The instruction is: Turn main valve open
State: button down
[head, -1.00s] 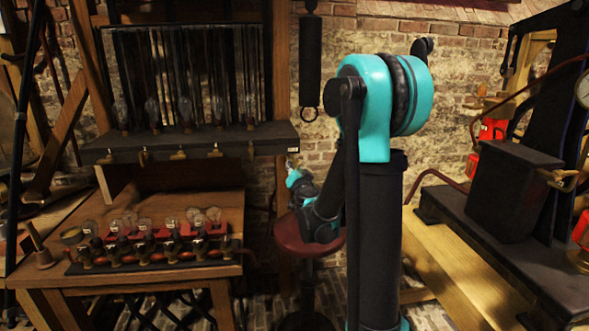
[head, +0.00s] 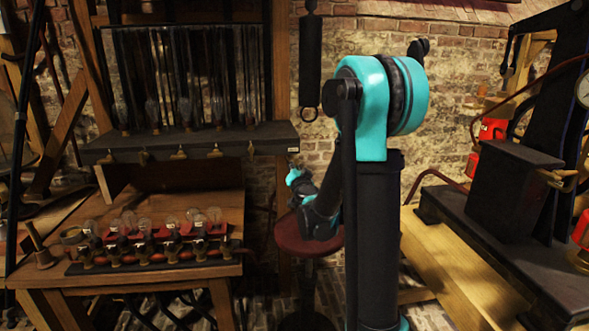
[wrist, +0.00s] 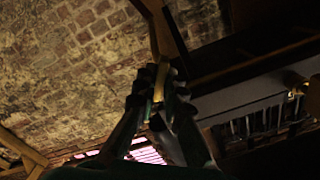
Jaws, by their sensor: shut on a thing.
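My gripper (wrist: 160,85) is shut on a small yellowish piece (wrist: 158,88) that shows between its dark fingers in the wrist view. The piece is too dark and small to tell surely whether it is the main valve's handle. In the head view my gripper (head: 293,168) is a small shape at the end of my forearm, in front of or beside a wooden post, above the red stool. Several brass taps (head: 180,153) stick out under the dark shelf. A brass fitting (head: 560,178) shows on the black machine at the right.
A wooden bench (head: 190,281) at the left bears a rack of bulbs (head: 150,246). A dark shelf (head: 240,137) holds glass jars. The red stool (head: 308,242) stands close below my forearm. The black machine (head: 505,195) fills the right. A dark cylinder (head: 310,62) hangs at the back.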

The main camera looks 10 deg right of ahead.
jog(key=shift+n, duration=0.3)
jog(key=shift+d+n, duration=0.1)
jog(key=shift+n, duration=3.3)
jog(key=c, duration=1.6)
grip_release()
jog(key=shift+s, duration=0.1)
jog(key=s, duration=1.1)
jog(key=shift+s, duration=0.4)
